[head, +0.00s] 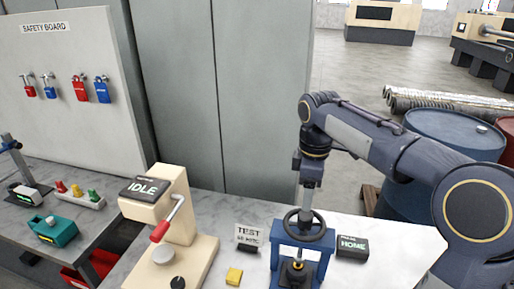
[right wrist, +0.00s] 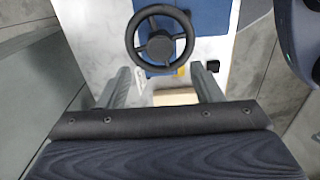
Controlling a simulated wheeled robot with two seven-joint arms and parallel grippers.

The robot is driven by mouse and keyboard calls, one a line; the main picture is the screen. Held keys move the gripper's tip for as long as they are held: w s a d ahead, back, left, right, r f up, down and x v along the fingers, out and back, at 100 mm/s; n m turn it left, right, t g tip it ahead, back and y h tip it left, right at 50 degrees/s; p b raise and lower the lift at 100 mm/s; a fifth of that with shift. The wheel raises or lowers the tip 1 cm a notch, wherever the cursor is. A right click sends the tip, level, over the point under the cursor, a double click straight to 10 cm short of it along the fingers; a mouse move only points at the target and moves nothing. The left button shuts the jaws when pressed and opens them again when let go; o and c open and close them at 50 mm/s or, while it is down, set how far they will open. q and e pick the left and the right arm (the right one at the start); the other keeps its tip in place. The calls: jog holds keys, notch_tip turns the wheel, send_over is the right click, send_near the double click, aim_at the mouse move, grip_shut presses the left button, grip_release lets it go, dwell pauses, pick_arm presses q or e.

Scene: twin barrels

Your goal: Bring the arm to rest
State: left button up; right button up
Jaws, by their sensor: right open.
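My right arm comes in from the right in the head view, bends at the top and points down. Its gripper (head: 308,200) is above the black handwheel (head: 304,223) of a blue press (head: 318,243). In the right wrist view my two fingers (right wrist: 163,85) are spread apart with nothing between them. The handwheel (right wrist: 160,45) shows just beyond the fingertips, and I cannot tell how large the gap is. My left gripper is not in view.
A dark box reading HOME (head: 352,248) stands right of the press. Left are a TEST card (head: 249,234), a yellow block (head: 234,276) and a beige IDLE machine (head: 170,225) with a red-handled lever. Blue (head: 440,130) and red barrels stand behind my arm.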

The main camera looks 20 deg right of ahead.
jog(key=shift+s, duration=0.1)
jog(key=s+a+f+m+t+y+b, duration=0.1)
jog(key=s+a+f+m+t, duration=0.1)
jog(key=s, duration=0.5)
jog(key=s+a+f+m+t+y+b, duration=0.1)
jog(key=s+a+f+m, duration=0.2)
jog(key=s+f+m, duration=0.2)
jog(key=s+a+f+m+t+y, duration=0.1)
jog(key=s+f+m, duration=0.3)
jog(key=s, duration=0.6)
jog(key=shift+a+m+t+y+b, duration=0.4)
jog(key=shift+a+m+t, duration=0.35)
jog(key=shift+m, duration=0.35)
